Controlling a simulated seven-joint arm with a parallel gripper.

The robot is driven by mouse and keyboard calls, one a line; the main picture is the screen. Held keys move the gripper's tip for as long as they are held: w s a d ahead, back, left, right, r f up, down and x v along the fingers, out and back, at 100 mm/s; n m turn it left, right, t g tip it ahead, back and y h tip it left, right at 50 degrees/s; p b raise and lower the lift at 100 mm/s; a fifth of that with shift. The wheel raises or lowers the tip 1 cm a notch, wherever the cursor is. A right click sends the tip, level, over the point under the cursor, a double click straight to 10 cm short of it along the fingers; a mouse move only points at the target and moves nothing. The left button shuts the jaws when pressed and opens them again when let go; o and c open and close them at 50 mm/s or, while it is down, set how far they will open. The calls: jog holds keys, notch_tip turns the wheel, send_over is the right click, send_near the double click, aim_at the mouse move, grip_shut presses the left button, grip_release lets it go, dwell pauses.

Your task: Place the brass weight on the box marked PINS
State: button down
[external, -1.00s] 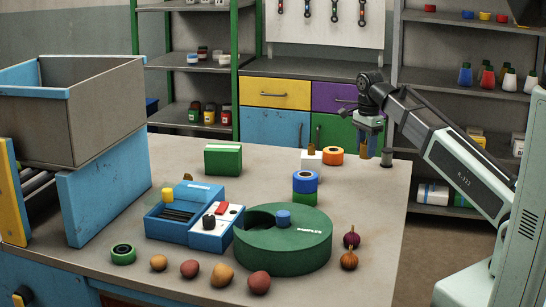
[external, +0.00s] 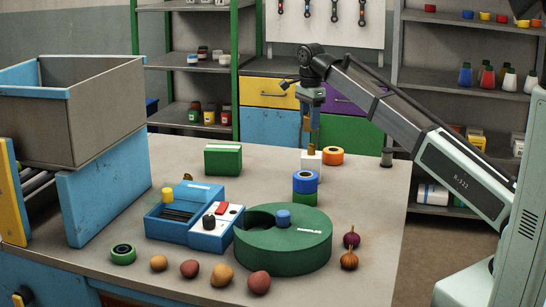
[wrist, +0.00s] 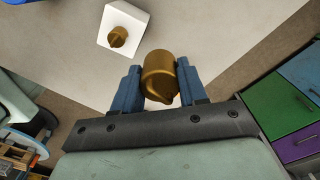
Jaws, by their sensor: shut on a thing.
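My gripper (external: 313,122) is shut on a brass weight (wrist: 160,72), held between the two blue fingers in the wrist view. In the external view the held weight (external: 313,138) hangs over or near a small white box (external: 311,162) at the back of the table. The white box (wrist: 124,28) also shows in the wrist view, ahead of the fingers, with another brass knob-like piece on it. A green box (external: 222,160) stands to the left, apart from the gripper. I cannot read the word PINS on any box.
An orange roll (external: 333,156) sits right of the white box, and a blue roll (external: 305,182) stands in front. A dark cylinder (external: 387,158) is near the right edge. A large green ring (external: 282,252) and a blue tray (external: 165,228) lie nearer. The table between the green and white boxes is clear.

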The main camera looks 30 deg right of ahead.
jog(key=w+a+r, duration=0.3)
jog(key=w+a, duration=0.6)
jog(key=a, duration=0.4)
send_near(223, 147)
jog(key=shift+n, duration=0.3)
jog(key=shift+f, duration=2.9)
jog(key=c, duration=0.6)
grip_release()
jog(key=shift+f, duration=0.1)
notch_tip(223, 147, up, 12)
